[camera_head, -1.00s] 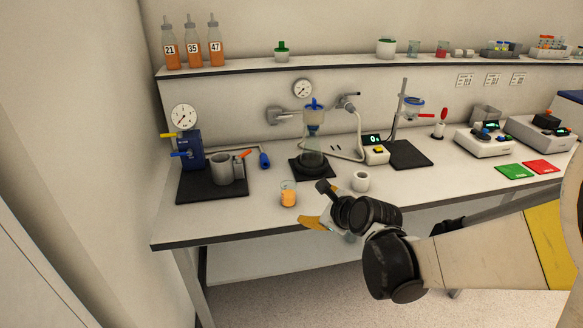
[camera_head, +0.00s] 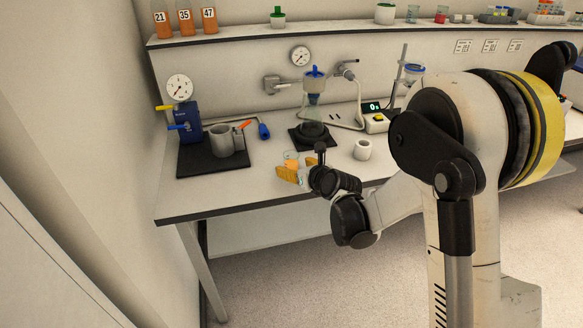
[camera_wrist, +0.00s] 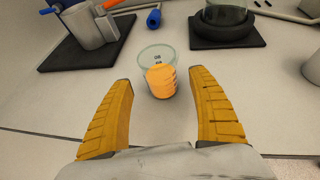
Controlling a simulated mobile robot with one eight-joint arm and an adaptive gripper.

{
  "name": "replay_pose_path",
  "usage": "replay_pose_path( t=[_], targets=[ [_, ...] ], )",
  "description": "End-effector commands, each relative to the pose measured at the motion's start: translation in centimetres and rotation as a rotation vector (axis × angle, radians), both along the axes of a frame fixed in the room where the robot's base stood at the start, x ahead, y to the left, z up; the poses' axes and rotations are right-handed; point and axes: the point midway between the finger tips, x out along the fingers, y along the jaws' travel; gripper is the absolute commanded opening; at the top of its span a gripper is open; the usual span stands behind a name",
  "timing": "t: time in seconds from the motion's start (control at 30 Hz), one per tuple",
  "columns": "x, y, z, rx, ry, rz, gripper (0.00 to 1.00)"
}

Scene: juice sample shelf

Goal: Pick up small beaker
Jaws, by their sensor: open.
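The small beaker (camera_wrist: 158,58) is clear glass with orange juice in it. It stands upright on the bench, and in the head view the beaker (camera_head: 291,158) is partly hidden by my gripper (camera_head: 290,174). In the wrist view my gripper (camera_wrist: 163,112) is open, with one yellow finger to the left and one to the right. The beaker is just ahead of the fingertips, roughly centred in the gap.
A grey pot (camera_head: 223,140) on a black mat (camera_head: 215,160) stands to the left. A flask on a black base (camera_head: 312,138) is behind the beaker, and a white cup (camera_head: 362,150) is to the right. Numbered orange bottles (camera_head: 185,22) stand on the shelf.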

Motion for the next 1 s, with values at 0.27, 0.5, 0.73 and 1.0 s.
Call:
replay_pose_path(
  t=[0.27, 0.5, 0.73, 1.0],
  targets=[
    [2.9, 1.3, -1.9, -0.002, 0.000, 0.001, 0.70],
    [2.8, 1.3, -1.7, -0.001, 0.000, 0.000, 0.49],
    [2.8, 1.3, -1.7, -0.001, 0.000, 0.000, 0.10],
    [2.8, 1.2, -1.7, -0.001, 0.000, 0.000, 0.10]
  ],
)
